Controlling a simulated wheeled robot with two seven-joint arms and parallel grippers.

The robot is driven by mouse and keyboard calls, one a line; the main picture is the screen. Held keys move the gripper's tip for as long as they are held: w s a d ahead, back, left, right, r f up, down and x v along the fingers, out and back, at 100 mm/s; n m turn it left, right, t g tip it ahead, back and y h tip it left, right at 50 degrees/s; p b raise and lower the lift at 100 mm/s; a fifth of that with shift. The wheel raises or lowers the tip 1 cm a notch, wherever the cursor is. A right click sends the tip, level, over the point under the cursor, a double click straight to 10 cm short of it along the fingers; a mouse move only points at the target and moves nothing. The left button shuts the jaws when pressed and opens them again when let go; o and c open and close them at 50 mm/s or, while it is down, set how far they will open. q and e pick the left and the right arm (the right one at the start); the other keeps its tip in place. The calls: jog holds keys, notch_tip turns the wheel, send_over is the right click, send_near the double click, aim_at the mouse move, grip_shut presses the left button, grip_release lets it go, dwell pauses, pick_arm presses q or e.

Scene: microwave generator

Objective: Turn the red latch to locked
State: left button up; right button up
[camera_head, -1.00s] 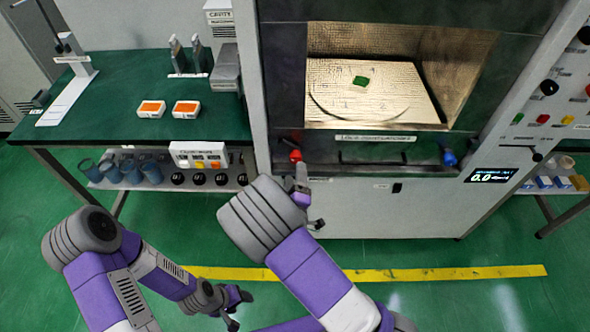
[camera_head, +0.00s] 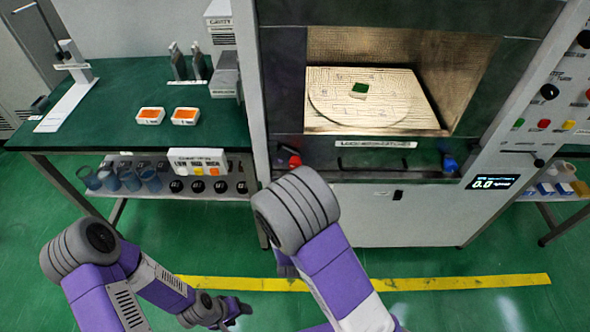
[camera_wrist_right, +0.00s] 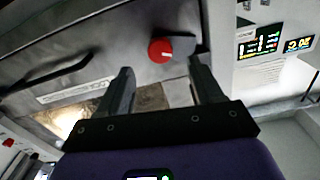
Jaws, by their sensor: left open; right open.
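The red latch (camera_head: 294,161) is on the microwave front, at the left below the lit opening. In the right wrist view it is a round red knob (camera_wrist_right: 160,50) with a pale mark, beside a dark piece to its right. My right gripper (camera_wrist_right: 160,68) is open; its fingers frame the knob in that view, apart from it, with nothing between them. In the head view the right gripper is mostly hidden behind my own arm. My left gripper (camera_head: 236,312) hangs low over the floor, open and empty, far from the latch.
A blue latch (camera_head: 449,163) is at the right of the same front. The lit chamber holds a round plate (camera_head: 330,112) with a green-topped block (camera_head: 360,88). A green bench (camera_head: 95,100) with orange-topped boxes (camera_head: 150,115) stands left. The floor before the machine is clear.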

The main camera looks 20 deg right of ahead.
aim_at(288, 158)
jog(key=x, duration=0.7)
jog(key=shift+w+b, duration=0.25)
jog(key=shift+b, duration=0.15)
jog(key=shift+f, duration=0.1)
jog(key=c, duration=1.1)
